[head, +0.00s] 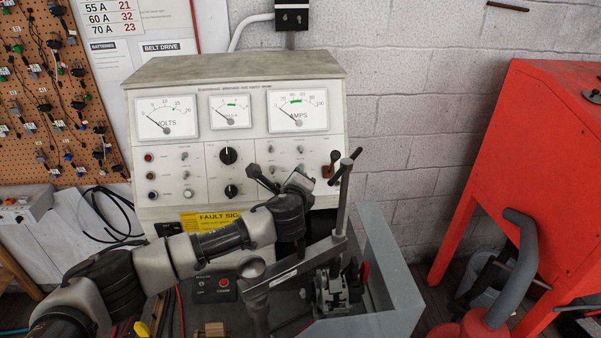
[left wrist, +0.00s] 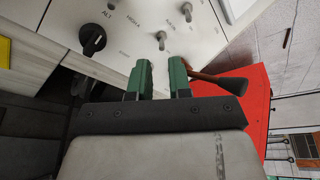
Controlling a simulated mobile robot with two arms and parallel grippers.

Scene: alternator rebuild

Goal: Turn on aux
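The grey tester panel (head: 236,120) stands against the wall, with small toggle switches and black knobs below its gauges. I cannot read which switch is labelled aux. In the left wrist view, one toggle switch (left wrist: 161,38) sits just beyond my left fingertips, and another toggle (left wrist: 187,14) is farther up. My left gripper (left wrist: 162,68) has its two green fingers apart with nothing between them, pointing at the panel's lower part. In the head view, my left gripper (head: 300,183) is in front of the panel's lower right; its fingertips are hard to make out. My right gripper is not in view.
A brown lever (left wrist: 208,77) with a dark handle is close to the right finger. A clamp with a T-handle (head: 345,168) rises beside my left gripper. A red cabinet (head: 530,160) stands at right. A control box with a red button (head: 224,284) lies below my arm.

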